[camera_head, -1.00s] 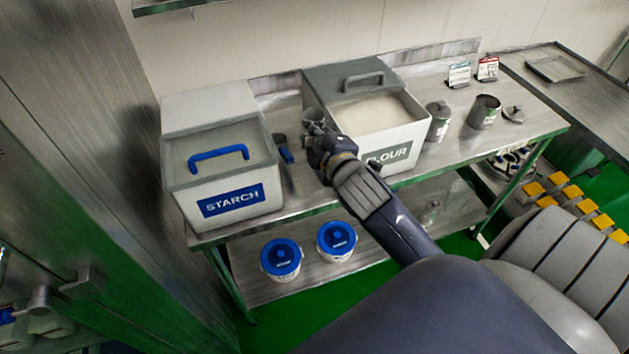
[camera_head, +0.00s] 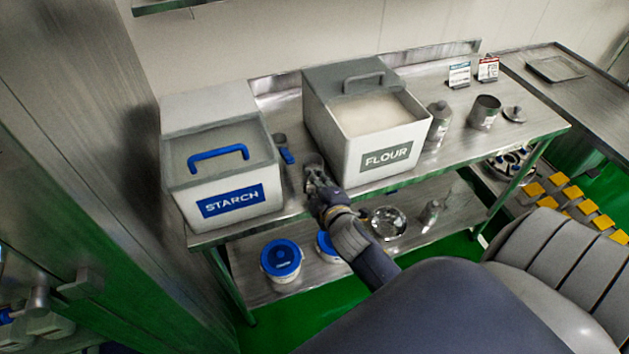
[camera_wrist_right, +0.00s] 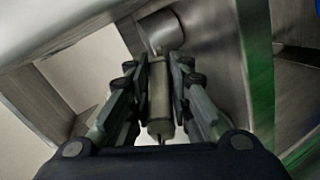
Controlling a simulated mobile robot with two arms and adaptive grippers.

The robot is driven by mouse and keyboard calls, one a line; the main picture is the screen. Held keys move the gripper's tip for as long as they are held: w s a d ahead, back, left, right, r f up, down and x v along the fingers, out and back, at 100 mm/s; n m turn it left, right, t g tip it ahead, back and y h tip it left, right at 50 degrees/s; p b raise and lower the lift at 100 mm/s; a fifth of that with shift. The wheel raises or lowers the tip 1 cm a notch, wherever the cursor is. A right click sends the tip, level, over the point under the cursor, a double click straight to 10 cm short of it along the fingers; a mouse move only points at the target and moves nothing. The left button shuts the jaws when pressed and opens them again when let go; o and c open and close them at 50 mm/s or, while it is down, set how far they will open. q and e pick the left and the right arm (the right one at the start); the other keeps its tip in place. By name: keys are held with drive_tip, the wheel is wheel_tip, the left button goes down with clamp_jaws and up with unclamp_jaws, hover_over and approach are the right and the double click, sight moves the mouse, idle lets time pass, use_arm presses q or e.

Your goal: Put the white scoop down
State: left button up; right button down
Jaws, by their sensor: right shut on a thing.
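The white scoop shows in the head view as a pale grey cup (camera_head: 313,160) at the tip of my right gripper (camera_head: 317,181). In the right wrist view my right gripper (camera_wrist_right: 160,88) is shut on the scoop's handle (camera_wrist_right: 160,105), and the scoop's cup (camera_wrist_right: 160,32) points away beyond the fingers. The scoop is over the narrow strip of steel table between the starch bin and the flour bin, near the front edge. I cannot tell whether it touches the table. My left gripper is not in view.
The starch bin (camera_head: 225,170) is on the left and the open flour bin (camera_head: 350,150) on the right. A blue-handled scoop (camera_head: 286,155) lies behind mine. Metal canisters (camera_head: 484,113) stand farther right. Blue-lidded tubs (camera_head: 281,259) and a metal bowl (camera_head: 389,223) are on the lower shelf.

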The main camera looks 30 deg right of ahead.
drive_tip(key=shift+r, duration=0.1)
drive_tip(key=c, duration=1.5)
unclamp_jaws()
drive_tip(key=shift+o, duration=0.2)
